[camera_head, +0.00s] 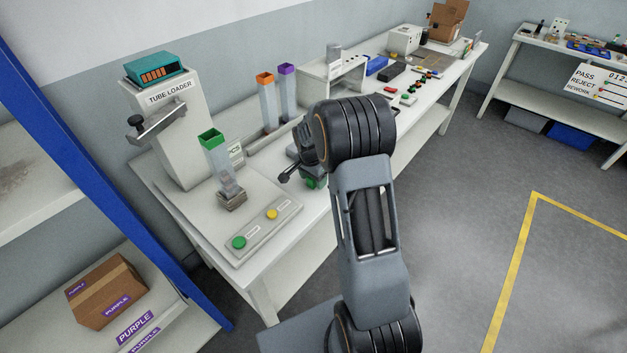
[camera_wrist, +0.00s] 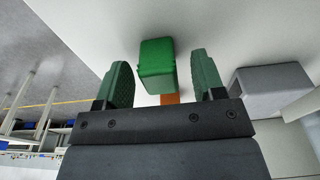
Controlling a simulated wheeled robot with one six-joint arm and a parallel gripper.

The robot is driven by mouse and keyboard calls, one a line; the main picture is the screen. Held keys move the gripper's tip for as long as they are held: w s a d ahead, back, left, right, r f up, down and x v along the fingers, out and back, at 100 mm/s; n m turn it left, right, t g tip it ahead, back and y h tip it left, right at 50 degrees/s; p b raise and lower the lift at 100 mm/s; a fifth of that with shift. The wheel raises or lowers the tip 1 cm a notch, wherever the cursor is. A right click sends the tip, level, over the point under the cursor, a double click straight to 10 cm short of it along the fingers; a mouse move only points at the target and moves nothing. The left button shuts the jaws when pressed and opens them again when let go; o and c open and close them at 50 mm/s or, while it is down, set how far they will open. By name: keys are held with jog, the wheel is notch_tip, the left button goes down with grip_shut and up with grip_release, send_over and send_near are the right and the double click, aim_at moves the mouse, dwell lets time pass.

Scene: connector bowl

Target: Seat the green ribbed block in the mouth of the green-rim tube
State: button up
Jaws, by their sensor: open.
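The green ribbed block (camera_wrist: 157,62) shows in the wrist view between the two dark green fingers of my gripper (camera_wrist: 162,70), with gaps on both sides. My gripper is open. The green-rim tube (camera_head: 213,152) stands upright on a small grey base at the bench's near end, left of my gripper. Its square green rim (camera_head: 211,139) faces up. The block's underside is hidden.
The white tube loader (camera_head: 172,120) stands behind the green-rim tube. An orange-rim tube (camera_head: 267,100) and a purple-rim tube (camera_head: 287,90) stand farther back. A panel with a green button (camera_head: 239,242) and a yellow button (camera_head: 272,213) lies in front. Small parts lie farther along the bench.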

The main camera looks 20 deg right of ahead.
jog(key=c, duration=1)
